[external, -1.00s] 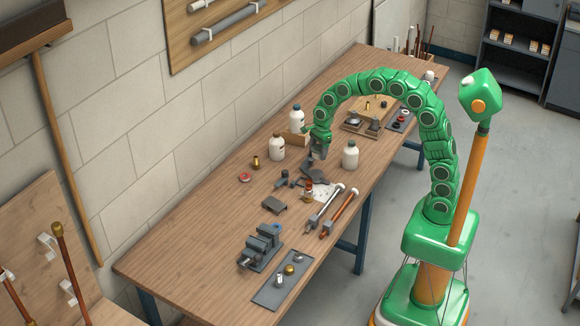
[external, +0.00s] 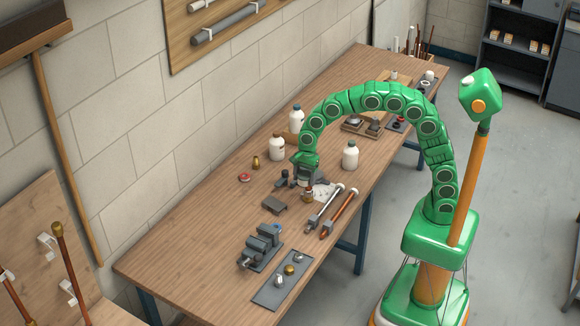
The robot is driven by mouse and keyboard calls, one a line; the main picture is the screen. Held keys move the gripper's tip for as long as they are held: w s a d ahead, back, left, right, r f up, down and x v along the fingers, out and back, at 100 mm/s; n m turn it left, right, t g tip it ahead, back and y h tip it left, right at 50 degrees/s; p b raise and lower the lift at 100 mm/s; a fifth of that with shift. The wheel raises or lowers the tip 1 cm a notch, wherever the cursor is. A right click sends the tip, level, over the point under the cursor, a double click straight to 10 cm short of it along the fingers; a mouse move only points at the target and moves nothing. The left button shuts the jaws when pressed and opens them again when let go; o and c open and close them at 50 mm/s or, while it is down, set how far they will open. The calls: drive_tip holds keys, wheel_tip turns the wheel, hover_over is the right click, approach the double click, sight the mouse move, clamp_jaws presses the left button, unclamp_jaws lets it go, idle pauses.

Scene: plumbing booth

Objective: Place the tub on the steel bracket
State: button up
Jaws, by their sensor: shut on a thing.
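My gripper (external: 306,176) points down at the middle of the workbench, low over a cluster of small parts. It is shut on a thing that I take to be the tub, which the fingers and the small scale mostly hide. A dark grey angular piece, perhaps the steel bracket, lies under and beside the fingers, largely covered by them. I cannot tell whether the held thing touches it.
White bottles (external: 350,155) (external: 277,149) stand on both sides. A red round tin (external: 245,177), a vise (external: 262,246), a grey mat (external: 282,284) and long tools (external: 338,213) lie around. The bench's left end is clear.

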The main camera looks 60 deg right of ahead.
drive_tip(key=w+a+f, duration=0.3)
drive_tip(key=w+f, duration=0.1)
drive_tip(key=w, duration=0.3)
hover_over(274, 204)
drive_tip(key=f, duration=0.4)
drive_tip(key=shift+s+d+f, duration=0.25)
drive_tip(key=shift+s+d, duration=0.05)
drive_tip(key=shift+s, duration=0.05)
drive_tip(key=shift+w+a+f, duration=0.15)
drive_tip(key=shift+w+f, duration=0.2)
drive_tip(key=shift+f, duration=1.65)
drive_tip(key=shift+f, duration=0.1)
drive_tip(key=o, duration=1.1)
